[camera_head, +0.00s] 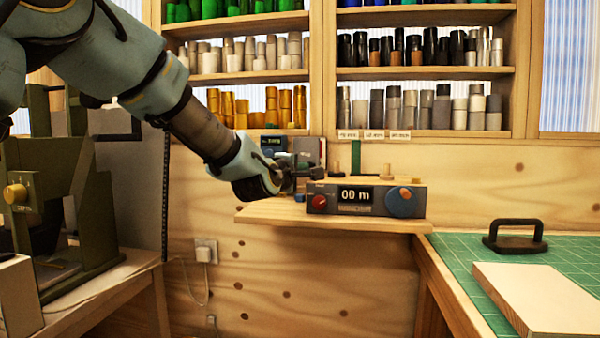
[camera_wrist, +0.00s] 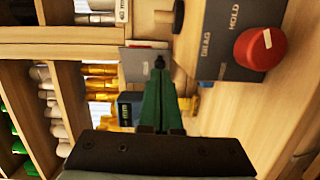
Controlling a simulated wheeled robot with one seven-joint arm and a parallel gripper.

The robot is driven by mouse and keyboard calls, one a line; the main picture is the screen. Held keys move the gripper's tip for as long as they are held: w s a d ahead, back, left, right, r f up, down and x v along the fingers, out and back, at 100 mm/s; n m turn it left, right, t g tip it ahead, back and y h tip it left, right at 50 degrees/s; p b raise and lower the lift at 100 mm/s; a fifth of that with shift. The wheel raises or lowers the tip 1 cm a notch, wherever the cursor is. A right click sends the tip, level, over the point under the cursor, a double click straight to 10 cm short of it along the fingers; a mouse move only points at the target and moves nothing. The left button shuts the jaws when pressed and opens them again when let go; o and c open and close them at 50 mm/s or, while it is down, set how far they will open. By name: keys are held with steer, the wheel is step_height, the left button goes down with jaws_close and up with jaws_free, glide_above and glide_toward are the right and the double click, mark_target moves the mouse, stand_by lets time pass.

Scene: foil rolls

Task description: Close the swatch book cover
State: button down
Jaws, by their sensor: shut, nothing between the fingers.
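The swatch book is hard to make out. A grey upright panel (camera_head: 309,150) with a reddish edge, possibly its raised cover, stands on the wooden shelf behind my gripper (camera_head: 312,173). It seems to show in the wrist view as a grey panel (camera_wrist: 136,66) beside the fingertips. My gripper also shows in the wrist view (camera_wrist: 160,64), with its green fingers together and nothing between them. I cannot tell whether the fingertips touch the panel. The lower part of the panel is hidden by my gripper in the head view.
A meter box (camera_head: 366,199) with a red knob, a display and a blue knob stands at the shelf's front, close right of my gripper. A dark blue device (camera_head: 273,145) is behind my wrist. The wooden shelf (camera_head: 270,215) has a bare front-left part. Shelves of rolls hang above.

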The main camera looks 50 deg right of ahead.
steer(key=s+a+b, duration=0.2)
steer(key=s+a, duration=0.3)
steer(key=w+r+m+g+h+p, duration=0.1)
steer(key=w+r+m+g+p, duration=0.15)
steer(key=w+m+p, duration=0.8)
steer(key=m+g+p, duration=0.5)
steer(key=m+p, duration=0.4)
steer(key=m, duration=0.3)
glide_toward(303, 155)
steer(key=s+d+f, duration=0.3)
steer(key=s+d, duration=0.1)
steer(key=s, duration=0.1)
steer(key=shift+w+d+h, duration=0.15)
steer(key=shift+w+h, duration=0.1)
steer(key=shift+h, duration=0.05)
steer(key=shift+s+f, duration=0.1)
steer(key=shift+f, duration=0.05)
